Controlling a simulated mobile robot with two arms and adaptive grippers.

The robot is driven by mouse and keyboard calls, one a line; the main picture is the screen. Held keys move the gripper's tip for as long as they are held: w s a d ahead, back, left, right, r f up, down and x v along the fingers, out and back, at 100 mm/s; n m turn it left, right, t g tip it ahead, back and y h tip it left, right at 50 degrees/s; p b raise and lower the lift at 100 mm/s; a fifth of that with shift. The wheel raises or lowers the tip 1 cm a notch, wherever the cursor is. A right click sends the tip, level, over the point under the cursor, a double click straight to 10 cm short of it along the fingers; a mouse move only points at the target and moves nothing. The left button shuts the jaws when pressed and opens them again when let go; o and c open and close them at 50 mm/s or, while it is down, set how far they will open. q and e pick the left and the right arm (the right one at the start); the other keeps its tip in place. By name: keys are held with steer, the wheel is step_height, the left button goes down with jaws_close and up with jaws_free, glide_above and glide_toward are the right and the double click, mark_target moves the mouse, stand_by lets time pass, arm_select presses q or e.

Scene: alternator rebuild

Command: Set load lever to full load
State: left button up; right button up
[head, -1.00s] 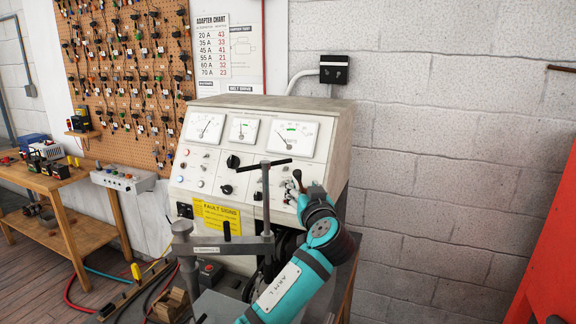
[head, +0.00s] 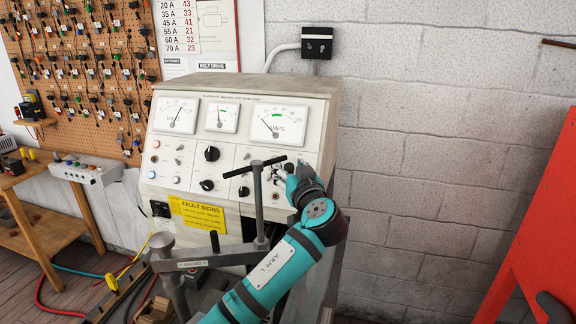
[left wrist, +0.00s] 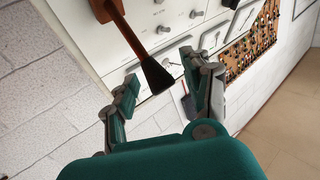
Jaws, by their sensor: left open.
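The load lever (left wrist: 152,72), a brown arm with a flared dark handle, sticks out from the test bench panel in the left wrist view. Its handle lies between the two fingers of my left gripper (left wrist: 158,67), with a gap visible on both sides. The gripper is open. In the head view my left gripper (head: 296,176) is at the lower right of the bench's front panel (head: 228,160) and mostly hides the lever there. My right gripper is not in view.
A clamp post with a T-handle (head: 257,195) stands just left of my left arm. Gauges, including an amps meter (head: 281,122), and knobs (head: 212,153) are on the panel. A red board (head: 540,220) stands at the right.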

arm_select(q)
steer(key=shift+c, duration=0.4)
steer(key=shift+c, duration=1.1)
jaws_close()
steer(key=shift+a, duration=0.1)
